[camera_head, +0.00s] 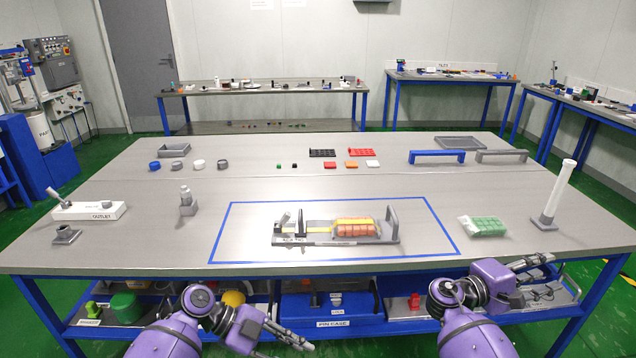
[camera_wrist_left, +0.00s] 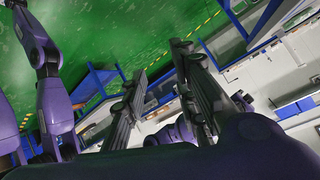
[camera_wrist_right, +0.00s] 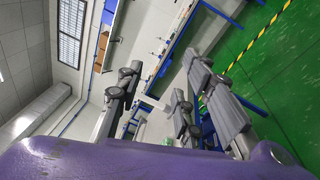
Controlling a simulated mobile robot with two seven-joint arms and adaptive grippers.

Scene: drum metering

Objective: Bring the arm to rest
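My right gripper (camera_head: 534,268) hangs at the front right edge of the table, fingers pointing right, apart from the objects on top. In the right wrist view its two fingers (camera_wrist_right: 158,88) stand apart with nothing between them. My left gripper (camera_head: 290,338) is low in front of the table, before the lower shelf, fingers pointing right. In the left wrist view its fingers (camera_wrist_left: 160,72) are spread and empty. Both purple arms are bent in front of the table.
The grey table (camera_head: 330,190) carries a fixture with orange blocks (camera_head: 356,228) inside a blue outline, a green block pack (camera_head: 484,226), a white upright tube (camera_head: 560,190) and an outlet block (camera_head: 90,210). A blue pin case (camera_head: 330,305) sits on the lower shelf.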

